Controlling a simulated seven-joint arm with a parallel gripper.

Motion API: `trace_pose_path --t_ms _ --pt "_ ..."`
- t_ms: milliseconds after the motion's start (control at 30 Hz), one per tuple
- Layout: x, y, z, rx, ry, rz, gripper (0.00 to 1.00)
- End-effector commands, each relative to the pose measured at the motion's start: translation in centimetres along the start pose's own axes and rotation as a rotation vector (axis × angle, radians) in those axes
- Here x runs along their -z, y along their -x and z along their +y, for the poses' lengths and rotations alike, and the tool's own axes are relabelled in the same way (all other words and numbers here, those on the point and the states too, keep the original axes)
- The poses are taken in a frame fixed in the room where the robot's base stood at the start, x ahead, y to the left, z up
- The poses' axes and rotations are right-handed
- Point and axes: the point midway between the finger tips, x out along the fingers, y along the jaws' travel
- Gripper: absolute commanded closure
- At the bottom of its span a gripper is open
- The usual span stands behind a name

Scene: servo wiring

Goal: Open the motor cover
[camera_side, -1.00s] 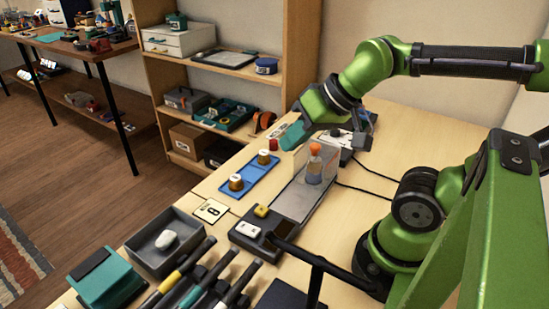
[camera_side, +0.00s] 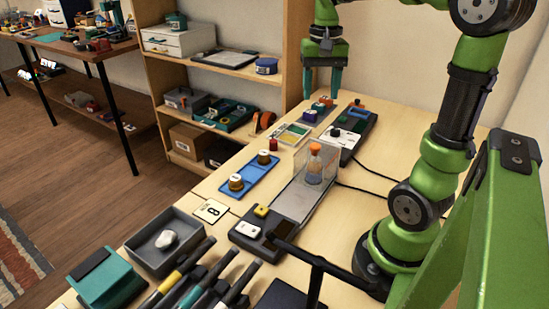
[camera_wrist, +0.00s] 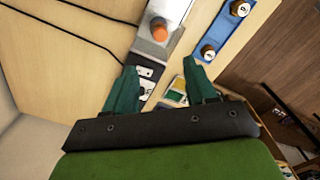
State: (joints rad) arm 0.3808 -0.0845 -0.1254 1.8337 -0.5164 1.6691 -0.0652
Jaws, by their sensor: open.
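My gripper (camera_side: 321,92) hangs above the far end of the bench with its teal fingers pointing down, apart and empty. In the wrist view the spread fingers (camera_wrist: 164,90) have nothing between them. A clear box (camera_side: 331,160) stands around an orange-capped bottle (camera_side: 314,170) on a long grey plate (camera_side: 292,204). The bottle's orange cap also shows in the wrist view (camera_wrist: 159,32). A white-and-dark device (camera_side: 345,138) with small knobs lies behind the box, nearer my gripper. I cannot tell for sure which part is the motor cover.
A blue tray (camera_side: 250,180) with two brown-and-gold knobs lies left of the clear box. A dark control box (camera_side: 252,232) with white and yellow buttons stands in front. A grey bin (camera_side: 150,250) holds a white lump. Black cables cross the bench at right.

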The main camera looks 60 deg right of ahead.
Motion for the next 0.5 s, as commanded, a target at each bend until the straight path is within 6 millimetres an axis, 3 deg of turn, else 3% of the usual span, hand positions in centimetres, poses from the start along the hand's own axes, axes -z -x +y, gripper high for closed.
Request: trace_pose_path --t_ms 500 --pt "-0.1 -11.1 0.0 -0.002 0.001 -0.005 0.44"
